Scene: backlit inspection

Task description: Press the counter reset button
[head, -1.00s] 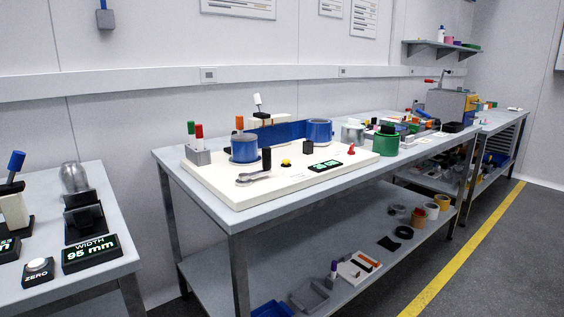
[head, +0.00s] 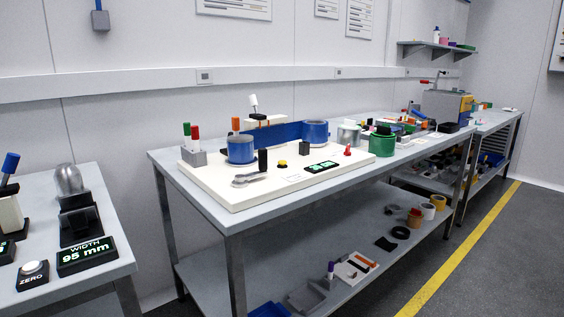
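A white panel (head: 229,194) lies on the middle workbench and carries several fixtures. A small yellow button (head: 283,163) on a dark base stands near its middle. A black display with green digits (head: 322,167) lies to the right of the button; the digits are too small to read. No label naming the reset button is readable. A small red knob (head: 348,151) stands at the panel's right. My gripper is not in view.
Close to the button are a lever with a black grip (head: 263,161), a black block (head: 304,148) and two blue cylinders (head: 240,149) (head: 315,133). Floor is clear at right.

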